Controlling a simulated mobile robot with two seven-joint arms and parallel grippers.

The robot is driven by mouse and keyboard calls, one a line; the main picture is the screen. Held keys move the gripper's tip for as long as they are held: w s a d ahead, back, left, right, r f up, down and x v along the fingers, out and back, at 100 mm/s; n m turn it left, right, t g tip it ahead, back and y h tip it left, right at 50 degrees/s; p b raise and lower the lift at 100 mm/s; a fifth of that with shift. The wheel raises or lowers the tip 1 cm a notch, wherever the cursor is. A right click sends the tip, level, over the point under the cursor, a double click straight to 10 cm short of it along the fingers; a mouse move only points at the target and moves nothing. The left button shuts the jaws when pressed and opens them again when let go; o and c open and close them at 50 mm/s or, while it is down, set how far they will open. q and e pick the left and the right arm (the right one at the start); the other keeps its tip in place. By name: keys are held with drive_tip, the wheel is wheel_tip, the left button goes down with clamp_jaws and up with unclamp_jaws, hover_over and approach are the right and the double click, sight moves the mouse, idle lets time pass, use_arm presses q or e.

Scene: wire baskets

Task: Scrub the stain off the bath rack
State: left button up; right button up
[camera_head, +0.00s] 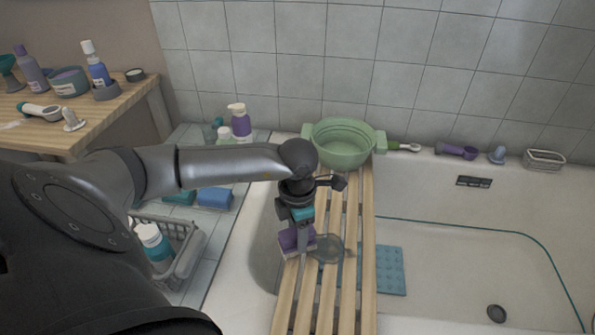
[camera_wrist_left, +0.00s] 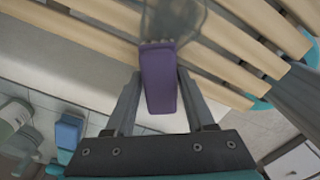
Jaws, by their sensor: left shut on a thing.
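The bath rack (camera_head: 352,240) is a set of pale wooden slats lying across the tub. A grey-green, see-through stain (camera_head: 328,248) lies on its slats near the middle; it also shows at the top of the wrist view (camera_wrist_left: 175,18). My left gripper (camera_head: 298,228) points down over the rack's left slats. It is shut on a purple scrub brush (camera_wrist_left: 160,80), whose pale bristle edge faces the stain. The brush is right beside the stain's left edge in the head view. I cannot tell whether its bristles touch the wood. My right gripper is not in view.
A green basin (camera_head: 344,145) sits on the rack's far end. The tub (camera_head: 450,250) holds a blue mat (camera_head: 383,270). A grey basket (camera_head: 185,265) with bottles stands left of the tub, near a blue sponge (camera_head: 214,198). A wooden counter (camera_head: 105,115) is at far left.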

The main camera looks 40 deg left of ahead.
use_arm(q)
drive_tip(key=shift+f+b, duration=0.4)
drive_tip(key=shift+f, duration=0.15)
idle(0.4)
drive_tip(key=shift+w+d+r, duration=0.1)
drive_tip(key=shift+w+d, duration=0.35)
drive_tip(key=shift+d, duration=0.3)
drive_tip(key=shift+w+d+f, duration=0.1)
drive_tip(key=shift+w+d, duration=0.4)
drive_tip(key=shift+d, duration=0.3)
drive_tip(key=shift+w+d+r, duration=0.1)
drive_tip(key=shift+w+d, duration=0.35)
drive_tip(key=shift+d, duration=0.3)
drive_tip(key=shift+b, duration=0.3)
drive_tip(key=shift+w+d+b, duration=0.15)
drive_tip(key=shift+w+d, duration=0.3)
drive_tip(key=shift+d, duration=0.3)
drive_tip(key=shift+w+d+b, duration=0.1)
drive_tip(key=shift+w+d, duration=0.4)
drive_tip(key=shift+d, duration=0.25)
drive_tip(key=shift+w+d+b, duration=0.15)
drive_tip(key=shift+w+d, duration=0.3)
drive_tip(key=shift+d, duration=0.3)
